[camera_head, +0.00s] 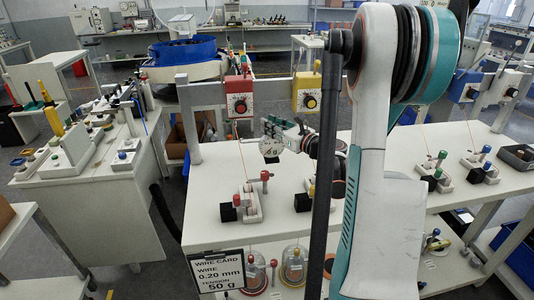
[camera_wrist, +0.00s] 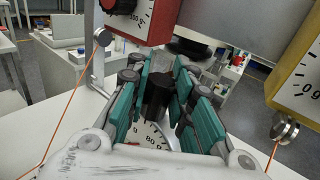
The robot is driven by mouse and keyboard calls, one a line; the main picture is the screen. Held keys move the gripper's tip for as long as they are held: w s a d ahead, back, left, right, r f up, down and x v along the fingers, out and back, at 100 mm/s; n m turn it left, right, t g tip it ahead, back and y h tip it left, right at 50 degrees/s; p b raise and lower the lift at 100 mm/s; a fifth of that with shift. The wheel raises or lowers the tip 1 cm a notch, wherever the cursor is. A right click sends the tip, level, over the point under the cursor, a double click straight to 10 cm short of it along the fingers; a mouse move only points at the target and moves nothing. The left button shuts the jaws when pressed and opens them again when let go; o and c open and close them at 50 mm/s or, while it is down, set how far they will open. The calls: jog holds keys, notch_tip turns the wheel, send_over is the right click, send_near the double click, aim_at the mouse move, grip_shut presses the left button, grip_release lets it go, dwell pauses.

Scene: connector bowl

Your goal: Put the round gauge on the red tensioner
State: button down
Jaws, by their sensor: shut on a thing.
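The red tensioner (camera_head: 238,95) is a red box with a dial, fixed on the rail behind the table. It also shows at the top of the wrist view (camera_wrist: 138,22). My gripper (camera_head: 276,126) is shut on the round gauge (camera_head: 271,147), which has a white dial face. The gauge is held above the table, a little below and to the right of the red tensioner, apart from it. In the wrist view, the teal finger pads grip a black cylindrical part (camera_wrist: 157,92), with part of the numbered dial (camera_wrist: 150,134) below it. The rest of the gauge is hidden.
A yellow tensioner (camera_head: 307,93) is on the same rail, right of the red one; a blue tensioner (camera_head: 464,86) is further right. Orange wires hang beside the gripper. A block with a red knob (camera_head: 248,208) stands on the white table (camera_head: 205,185). A wire card (camera_head: 219,272) hangs in front.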

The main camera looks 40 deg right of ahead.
aim_at(274, 143)
notch_tip(274, 143, down, 7)
jog(key=shift+r+b, duration=0.15)
jog(key=shift+b, duration=0.9)
jog(key=c, duration=1.4)
grip_release()
jog(key=shift+r, duration=0.1)
jog(key=s, duration=0.4)
jog(key=s+p, duration=0.1)
jog(key=s, duration=0.3)
jog(key=s+p, duration=0.1)
jog(key=s, duration=0.3)
jog(key=shift+d, duration=0.25)
